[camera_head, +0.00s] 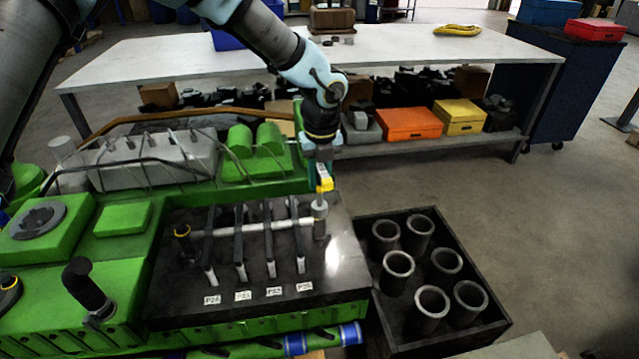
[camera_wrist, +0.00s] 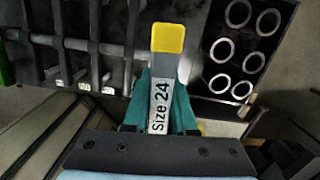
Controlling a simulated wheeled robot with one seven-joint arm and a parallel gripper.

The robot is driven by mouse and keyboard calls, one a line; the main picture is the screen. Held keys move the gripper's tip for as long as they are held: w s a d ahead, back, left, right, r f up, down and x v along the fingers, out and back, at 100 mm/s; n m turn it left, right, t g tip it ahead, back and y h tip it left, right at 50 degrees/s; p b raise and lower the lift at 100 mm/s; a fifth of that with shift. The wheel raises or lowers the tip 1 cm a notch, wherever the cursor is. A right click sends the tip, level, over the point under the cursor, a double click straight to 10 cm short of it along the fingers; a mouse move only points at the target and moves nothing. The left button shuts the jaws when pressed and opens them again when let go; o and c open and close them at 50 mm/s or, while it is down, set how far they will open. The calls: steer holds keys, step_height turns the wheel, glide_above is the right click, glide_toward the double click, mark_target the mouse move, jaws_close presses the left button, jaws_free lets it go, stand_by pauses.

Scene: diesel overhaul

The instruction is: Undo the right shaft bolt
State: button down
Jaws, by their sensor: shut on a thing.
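My gripper (camera_head: 320,160) is shut on a tool, a socket wrench with a white "Size 24" label (camera_wrist: 160,105) and a yellow end (camera_wrist: 168,38). The yellow end also shows in the head view (camera_head: 325,184), just above the grey right-hand post (camera_head: 319,212) of the shaft (camera_head: 255,227). The right shaft bolt itself is hidden behind or under the tool. I cannot tell whether the tool touches it.
Several dark rocker arms (camera_head: 240,240) sit along the shaft on the black engine top, with white labels in front. A black crate (camera_head: 490,335) of grey cylinder liners stands to the right. A long white table (camera_head: 420,55) stands behind.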

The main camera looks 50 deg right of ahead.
steer(key=n+b, duration=0.1)
steer(key=n, duration=0.6)
steer(key=shift+y+b, duration=0.3)
steer(key=n+b, duration=0.1)
steer(key=n, duration=0.9)
steer(key=n+y, duration=0.1)
steer(key=n, duration=0.3)
steer(key=shift+a+r, duration=0.15)
steer(key=n, duration=0.5)
steer(key=shift+g, duration=0.4)
steer(key=shift+r, duration=0.1)
